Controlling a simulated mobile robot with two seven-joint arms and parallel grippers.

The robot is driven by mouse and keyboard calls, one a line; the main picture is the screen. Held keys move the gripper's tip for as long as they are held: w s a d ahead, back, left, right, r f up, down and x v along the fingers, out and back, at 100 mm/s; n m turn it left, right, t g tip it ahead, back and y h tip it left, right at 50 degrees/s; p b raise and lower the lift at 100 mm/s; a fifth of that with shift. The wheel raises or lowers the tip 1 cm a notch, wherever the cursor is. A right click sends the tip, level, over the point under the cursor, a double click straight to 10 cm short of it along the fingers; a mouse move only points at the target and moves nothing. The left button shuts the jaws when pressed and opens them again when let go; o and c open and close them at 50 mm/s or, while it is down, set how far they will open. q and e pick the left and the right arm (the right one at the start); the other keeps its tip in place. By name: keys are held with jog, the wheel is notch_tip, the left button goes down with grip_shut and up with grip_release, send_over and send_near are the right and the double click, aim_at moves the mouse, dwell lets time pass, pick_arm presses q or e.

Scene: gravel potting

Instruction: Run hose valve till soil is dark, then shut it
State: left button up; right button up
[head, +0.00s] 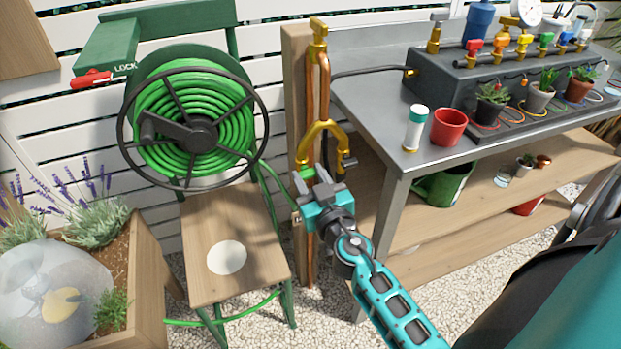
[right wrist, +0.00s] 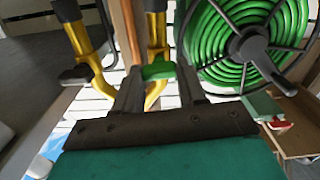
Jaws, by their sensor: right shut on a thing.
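My right gripper (head: 316,184) is at the post beside the hose reel, shut on the green valve handle (head: 306,173) under one outlet of the brass Y-splitter (head: 322,134). In the right wrist view the green handle (right wrist: 158,71) sits between the two dark fingers. The other outlet has a dark handle (right wrist: 75,74). The green hose (head: 265,172) runs from the reel (head: 197,132) toward the splitter. The soil (head: 116,236) in the wooden planter (head: 148,262) at the left looks reddish brown. No water flow shows. My left gripper is out of view.
A wooden-seated chair (head: 215,280) with a white disc stands below the reel. A metal potting bench (head: 372,125) at the right holds a red cup (head: 448,126), a white bottle with a green cap (head: 415,130) and small potted plants. A red lever (head: 92,79) sits by the LOCK box.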

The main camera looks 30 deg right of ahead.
jog(key=n, duration=0.4)
jog(key=shift+b, duration=0.4)
jog(key=n, duration=0.4)
jog(key=shift+a+n, duration=0.1)
jog(key=shift+n, duration=0.3)
jog(key=n, duration=0.4)
jog(key=shift+w+n+b, duration=0.1)
jog(key=shift+n+b, duration=0.2)
jog(key=shift+b, duration=0.05)
jog(key=shift+n, duration=1.8)
jog(key=o, duration=1.1)
jog(key=shift+f, duration=0.1)
jog(key=shift+c, duration=0.2)
jog(key=shift+f, duration=0.1)
